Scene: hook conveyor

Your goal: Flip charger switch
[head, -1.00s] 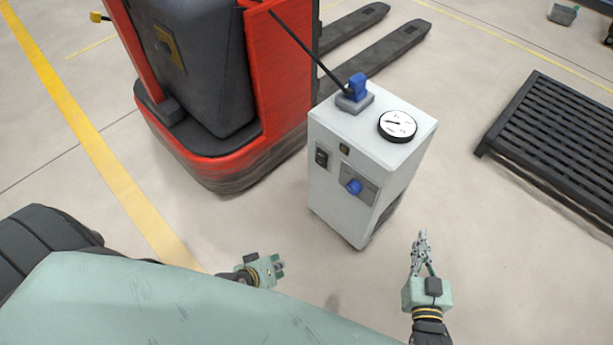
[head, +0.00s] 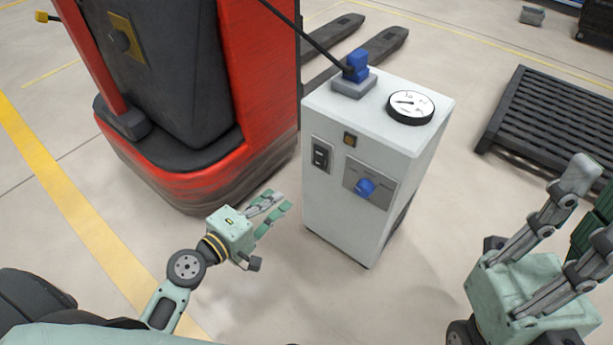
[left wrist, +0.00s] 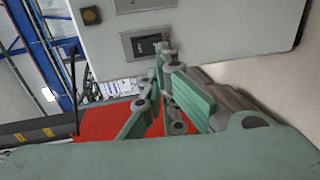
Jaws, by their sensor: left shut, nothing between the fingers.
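The white charger cabinet (head: 352,215) stands in the middle of the head view. Its black rocker switch (head: 321,155) is at the upper left of the front face. The switch also shows in the left wrist view (left wrist: 142,43), just beyond my fingertips and partly covered by them. My left gripper (head: 281,203) is shut and empty, left of the cabinet and below the switch in the head view. I cannot tell whether it touches the cabinet. My right gripper (head: 588,215) is open and empty at the right, away from the cabinet.
A blue knob (head: 364,188), a small square lamp (head: 350,139), a round dial (head: 410,107) and a blue plug (head: 357,66) with a black cable are on the cabinet. A red forklift (head: 258,90) stands close at left, a black pallet (head: 555,115) at right.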

